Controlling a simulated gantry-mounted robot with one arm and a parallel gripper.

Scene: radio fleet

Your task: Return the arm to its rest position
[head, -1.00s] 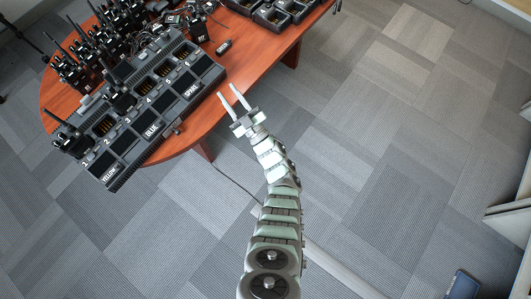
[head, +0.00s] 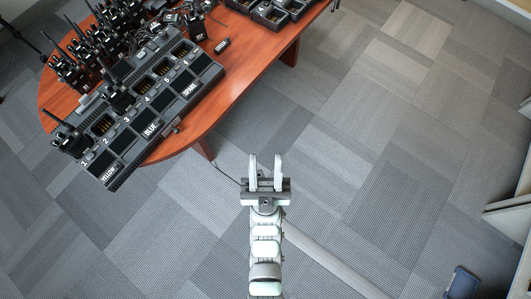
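My gripper (head: 265,172) is in the lower middle of the head view, over the grey carpet and clear of the table. Its two pale fingers point up the picture and stand apart, with nothing between them. My arm runs straight down from it to the bottom edge of the picture. The wooden table (head: 225,98) is up and to the left of the gripper, with a gap of floor between them.
A multi-slot charger (head: 128,138) with some radios in it sits near the table's rounded end. Several more radios (head: 95,62) stand behind it. A second charger (head: 270,14) is at the top. A dark box-like object (head: 462,284) is at the lower right. Open carpet (head: 390,170) lies right of the arm.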

